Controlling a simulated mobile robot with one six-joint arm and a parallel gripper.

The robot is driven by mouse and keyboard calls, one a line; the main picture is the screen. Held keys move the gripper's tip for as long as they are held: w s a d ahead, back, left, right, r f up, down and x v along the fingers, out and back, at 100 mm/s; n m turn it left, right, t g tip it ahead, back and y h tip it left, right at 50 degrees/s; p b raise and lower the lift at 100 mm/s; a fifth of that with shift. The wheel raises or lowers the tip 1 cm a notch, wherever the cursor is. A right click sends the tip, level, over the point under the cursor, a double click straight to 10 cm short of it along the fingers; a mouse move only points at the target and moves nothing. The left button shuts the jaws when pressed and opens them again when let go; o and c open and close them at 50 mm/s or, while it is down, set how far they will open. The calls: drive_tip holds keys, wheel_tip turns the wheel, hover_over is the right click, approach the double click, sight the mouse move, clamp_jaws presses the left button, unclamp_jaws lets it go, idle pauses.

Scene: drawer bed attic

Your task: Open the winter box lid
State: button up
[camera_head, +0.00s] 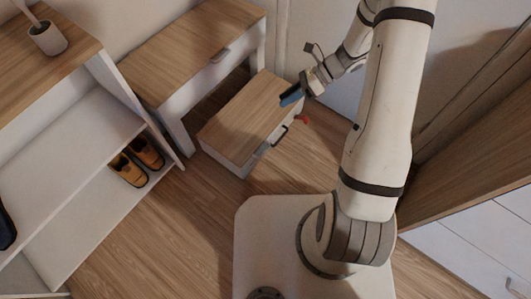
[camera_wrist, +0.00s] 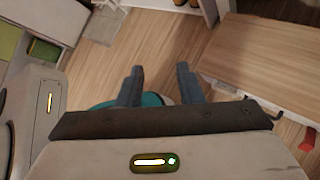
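A low box with white sides and a wood-grain top, which looks like the winter box (camera_head: 245,118), stands on the floor right of the wooden table. Its top lies flat and looks closed. A dark handle (camera_head: 279,135) sits on its front side. The box top also shows at the right of the wrist view (camera_wrist: 275,65). My gripper (camera_head: 290,96) has blue fingers and appears over the box's right edge in the head view. In the wrist view the fingers (camera_wrist: 160,78) are apart with nothing held between them; I cannot tell their height above the box.
A small red thing (camera_head: 304,120) is by the box's right corner. A wooden-topped table (camera_head: 195,50) stands behind left. A white shelf (camera_head: 75,150) holds orange shoes (camera_head: 137,160) at left. White drawers (camera_head: 465,245) are at right. Floor (camera_head: 180,225) before the box is clear.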

wheel_tip(320, 180, down, 22)
drive_tip(key=w+m+t+y+b, duration=0.2)
drive_tip(key=m+t+y+b, duration=0.15)
drive_tip(key=m+b, duration=0.45)
drive_tip(key=m+t+b, duration=0.3)
drive_tip(key=m+t, duration=0.1)
drive_tip(key=m, duration=0.7)
approach(264, 151)
wheel_tip(264, 151, down, 2)
drive_tip(key=w+a, duration=0.1)
drive_tip(key=a, duration=0.2)
drive_tip(key=shift+y, duration=0.45)
drive_tip(key=b+x, duration=0.2)
drive_tip(key=x, duration=0.4)
drive_tip(key=shift+w+a, duration=0.15)
drive_tip(key=shift+a, duration=0.1)
drive_tip(key=shift+f, duration=0.1)
clamp_jaws()
